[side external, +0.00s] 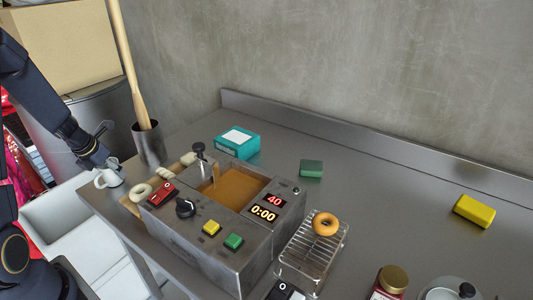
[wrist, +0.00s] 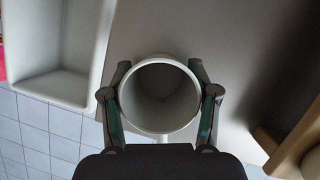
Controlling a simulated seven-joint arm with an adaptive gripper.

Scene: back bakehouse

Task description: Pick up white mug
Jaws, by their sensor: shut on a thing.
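The white mug (side external: 109,175) is at the left end of the steel counter in the side view, left of the fryer. In the wrist view I look down into the open mouth of the mug (wrist: 160,95), which appears empty. My gripper (side external: 106,165) is at the mug, and in the wrist view the two fingers of my gripper (wrist: 160,100) press on its opposite sides. The gripper is shut on the mug. Whether the mug's base touches the counter is hard to tell.
A metal pot (side external: 150,145) with a wooden pole stands behind. A white bin (side external: 75,215) is below left.

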